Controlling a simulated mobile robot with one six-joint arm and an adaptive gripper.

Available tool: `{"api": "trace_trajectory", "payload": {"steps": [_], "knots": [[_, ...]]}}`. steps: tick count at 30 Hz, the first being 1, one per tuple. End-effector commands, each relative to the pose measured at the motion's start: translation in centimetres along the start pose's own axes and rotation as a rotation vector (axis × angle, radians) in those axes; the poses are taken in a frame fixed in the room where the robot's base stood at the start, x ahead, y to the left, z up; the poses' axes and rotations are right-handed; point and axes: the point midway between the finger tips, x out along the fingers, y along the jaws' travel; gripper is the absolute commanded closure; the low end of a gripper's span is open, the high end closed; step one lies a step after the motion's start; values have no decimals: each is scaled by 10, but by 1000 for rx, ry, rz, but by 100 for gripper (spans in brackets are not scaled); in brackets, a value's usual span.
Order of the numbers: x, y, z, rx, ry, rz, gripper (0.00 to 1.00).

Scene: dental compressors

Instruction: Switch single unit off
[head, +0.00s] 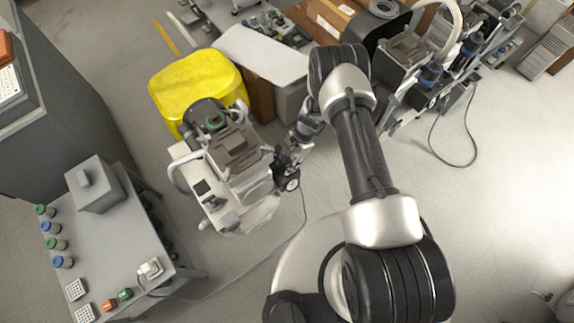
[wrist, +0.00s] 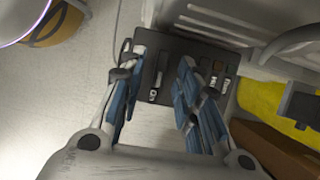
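The single compressor unit (head: 240,172), pale with a dark top, stands on the floor left of my arm. My gripper (head: 284,158) is at its right side, small and partly merged with the dark fittings there. In the wrist view my gripper (wrist: 163,66) has its two blue-padded fingers apart, with nothing held between them. Beyond the fingertips is a dark panel (wrist: 203,50) with several small pale-marked parts, below the unit's pale ribbed body (wrist: 215,15). The right finger covers part of the panel. I cannot tell the switch's position or any finger contact.
A yellow bin (head: 190,82) stands right behind the unit. A grey-topped bench (head: 110,240) with small parts is at the left. Another compressor (head: 425,65) stands at upper right, with boxes (head: 330,15) beside it. A cable (head: 245,268) crosses the floor. The right floor is largely clear.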

Motion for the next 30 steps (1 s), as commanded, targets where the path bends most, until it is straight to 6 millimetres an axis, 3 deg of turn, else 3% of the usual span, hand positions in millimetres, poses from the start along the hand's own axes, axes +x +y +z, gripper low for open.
{"api": "trace_trajectory", "payload": {"steps": [11,25,30], "knots": [[7,0,0,-1,0,-1,69],[7,0,0,0,0,0,99],[7,0,0,0,0,0,100]]}}
